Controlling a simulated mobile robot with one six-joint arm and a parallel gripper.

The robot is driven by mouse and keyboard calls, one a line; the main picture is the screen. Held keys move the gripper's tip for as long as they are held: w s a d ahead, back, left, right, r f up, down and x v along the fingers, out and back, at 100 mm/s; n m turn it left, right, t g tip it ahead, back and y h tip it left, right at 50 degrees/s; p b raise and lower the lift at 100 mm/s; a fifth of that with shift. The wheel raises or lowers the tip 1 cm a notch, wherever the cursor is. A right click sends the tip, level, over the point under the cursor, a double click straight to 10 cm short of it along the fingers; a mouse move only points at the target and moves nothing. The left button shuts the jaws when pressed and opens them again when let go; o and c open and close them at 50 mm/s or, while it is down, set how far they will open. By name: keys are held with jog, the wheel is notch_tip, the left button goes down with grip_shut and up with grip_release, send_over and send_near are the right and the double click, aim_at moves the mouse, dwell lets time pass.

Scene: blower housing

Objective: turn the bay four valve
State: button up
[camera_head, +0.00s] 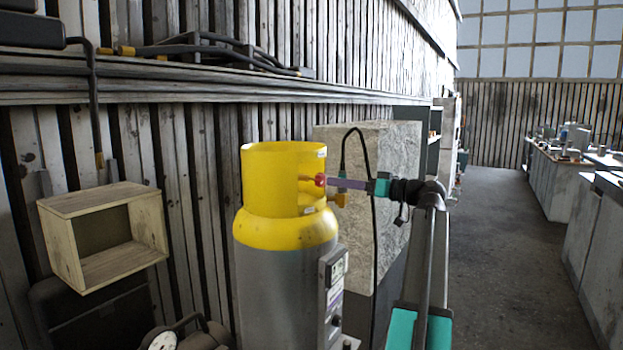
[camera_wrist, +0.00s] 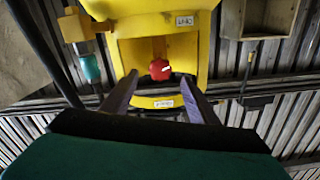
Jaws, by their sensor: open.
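The valve is a red knob (camera_head: 320,180) in the opening of the yellow collar (camera_head: 286,228) on top of a grey cylinder (camera_head: 275,280). In the wrist view the red knob (camera_wrist: 160,69) sits near the middle, inside the yellow collar opening. My gripper (camera_head: 328,181) reaches in from the right with its purple fingers level with the knob. In the wrist view my gripper (camera_wrist: 160,76) is open, with one fingertip on each side of the knob. Gaps show between the fingers and the knob there. Small labels on the collar are too small to read.
A grey stone-like block (camera_head: 380,190) stands behind the cylinder, with a black cable in front of it. An open wooden box (camera_head: 105,236) is on the slatted wall at left. A control box (camera_head: 333,285) is on the cylinder's side. The aisle floor (camera_head: 505,260) at right is clear.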

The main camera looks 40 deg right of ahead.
aim_at(320, 180)
jog(key=p+x, duration=0.2)
jog(key=x, duration=0.8)
jog(key=shift+w, duration=0.4)
jog(key=c, duration=0.9)
jog(key=shift+a, duration=0.3)
jog(key=shift+c, duration=0.7)
jog(key=shift+d, duration=0.2)
